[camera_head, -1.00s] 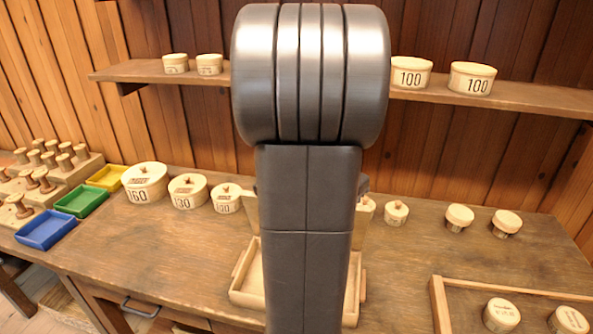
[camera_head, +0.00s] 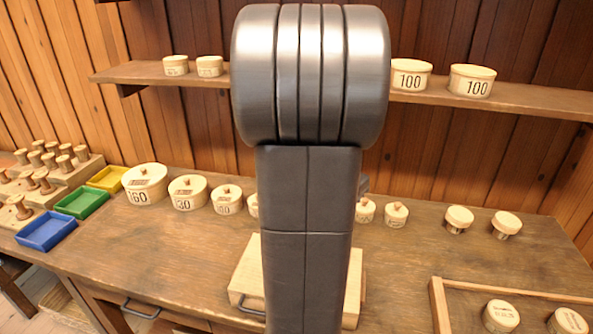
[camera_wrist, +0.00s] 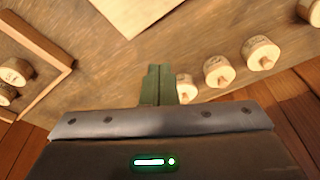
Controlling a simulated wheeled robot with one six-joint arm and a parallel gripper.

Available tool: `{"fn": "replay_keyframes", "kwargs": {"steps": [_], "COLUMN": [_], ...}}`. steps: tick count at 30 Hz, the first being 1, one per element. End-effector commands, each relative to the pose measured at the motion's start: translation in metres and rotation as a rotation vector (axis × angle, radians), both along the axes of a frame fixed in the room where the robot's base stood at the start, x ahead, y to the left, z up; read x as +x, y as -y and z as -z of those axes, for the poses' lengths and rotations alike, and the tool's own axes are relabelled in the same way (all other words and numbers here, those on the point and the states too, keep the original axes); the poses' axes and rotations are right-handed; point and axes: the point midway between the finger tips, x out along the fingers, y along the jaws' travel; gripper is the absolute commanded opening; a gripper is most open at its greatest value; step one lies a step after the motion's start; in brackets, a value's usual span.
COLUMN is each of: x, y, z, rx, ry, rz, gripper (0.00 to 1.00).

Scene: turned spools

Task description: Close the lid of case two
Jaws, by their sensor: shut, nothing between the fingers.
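A pale wooden case (camera_head: 244,289) stands on the bench at the middle front, its centre hidden behind my arm in the head view. Its lid (camera_head: 247,262) lies flat over the top, and no open interior shows. I see no number on it. In the wrist view a pale flat board (camera_wrist: 135,10), which looks like the case, is at the top edge. My gripper (camera_wrist: 158,70) is shut and empty, its green-grey fingers together over bare bench, apart from the board. In the head view the fingers are hidden behind my arm.
Round lidded boxes (camera_head: 145,186) stand in a row along the back of the bench (camera_head: 140,245); several (camera_wrist: 218,72) are close beside my fingers. A wooden-edged tray (camera_head: 440,305) is at the front right. Blue, green and yellow trays (camera_head: 80,203) are at the left.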

Motion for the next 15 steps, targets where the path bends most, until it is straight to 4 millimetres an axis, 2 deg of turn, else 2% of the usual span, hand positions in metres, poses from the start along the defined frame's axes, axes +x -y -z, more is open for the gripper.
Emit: {"fn": "replay_keyframes", "kwargs": {"steps": [3,15], "x": [0.000,0.000], "y": [0.000,0.000], "z": [-0.013,-0.046], "rx": [0.000,0.000], "ry": [0.001,0.001], "rz": [0.000,0.000], "gripper": [0.00,0.00]}}
